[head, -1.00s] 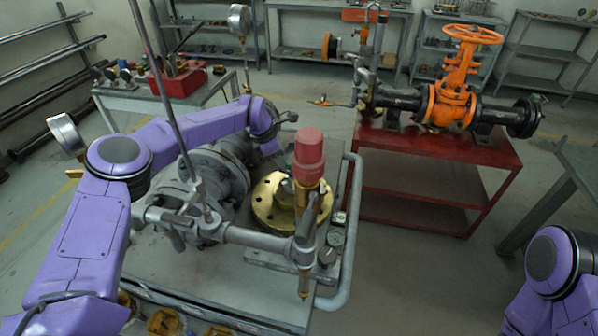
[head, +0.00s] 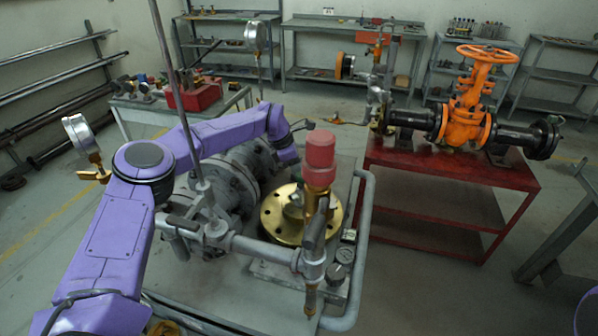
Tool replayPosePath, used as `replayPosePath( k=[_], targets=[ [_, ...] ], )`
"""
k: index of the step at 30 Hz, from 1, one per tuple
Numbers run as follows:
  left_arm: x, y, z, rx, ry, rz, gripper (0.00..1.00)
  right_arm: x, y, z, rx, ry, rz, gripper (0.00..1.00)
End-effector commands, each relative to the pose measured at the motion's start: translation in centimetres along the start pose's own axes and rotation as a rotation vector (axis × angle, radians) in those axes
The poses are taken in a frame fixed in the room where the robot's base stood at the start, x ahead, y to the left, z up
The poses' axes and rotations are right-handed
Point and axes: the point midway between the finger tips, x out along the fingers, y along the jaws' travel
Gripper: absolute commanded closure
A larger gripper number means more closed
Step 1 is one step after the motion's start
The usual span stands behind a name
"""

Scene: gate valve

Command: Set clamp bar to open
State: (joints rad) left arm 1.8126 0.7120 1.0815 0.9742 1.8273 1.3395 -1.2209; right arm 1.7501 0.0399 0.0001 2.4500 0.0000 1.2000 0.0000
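A grey metal bar (head: 265,250) runs level across the front of the grey workbench fixture, from an upright post on the left to a joint with a brass-tipped rod on the right. I take it to be the clamp bar, but cannot be sure. A round brass flange (head: 277,215) lies just behind it, with a red-capped brass fitting (head: 320,160) standing in front of the flange. My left arm reaches over the fixture from the left, its wrist bent down behind the bar near the flange. Its fingers are hidden. My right gripper is outside the picture.
An orange gate valve (head: 467,110) with black pipe stands on a red table (head: 430,170) at the back right. A pressure gauge (head: 79,132) is at the left. A curved grey rail (head: 364,240) borders the fixture's right side. The floor between benches is clear.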

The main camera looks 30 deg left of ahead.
Motion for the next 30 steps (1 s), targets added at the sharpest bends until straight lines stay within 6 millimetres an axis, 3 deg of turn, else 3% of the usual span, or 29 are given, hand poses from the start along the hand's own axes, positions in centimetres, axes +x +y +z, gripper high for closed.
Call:
replayPosePath(
  k=[12,22,23,25,26,30],
  targets=[
    [-8.7,0.1,-0.1,0.000,-0.003,0.003,0.68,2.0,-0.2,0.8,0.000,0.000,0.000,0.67],
    [-9.8,0.1,-0.1,-0.001,-0.001,0.001,0.68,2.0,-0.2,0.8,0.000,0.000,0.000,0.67],
    [-9.8,0.1,-0.1,-0.001,-0.001,0.001,0.72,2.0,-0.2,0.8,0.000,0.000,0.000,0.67],
    [-10.2,0.1,0.1,0.002,-0.008,0.009,0.94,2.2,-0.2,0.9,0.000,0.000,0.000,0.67],
    [-10.8,0.2,0.3,0.007,-0.018,0.021,1.00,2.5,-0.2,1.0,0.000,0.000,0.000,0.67],
    [-15.7,0.0,1.7,0.058,-0.065,0.132,1.00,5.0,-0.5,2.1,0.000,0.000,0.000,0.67]
  ],
)
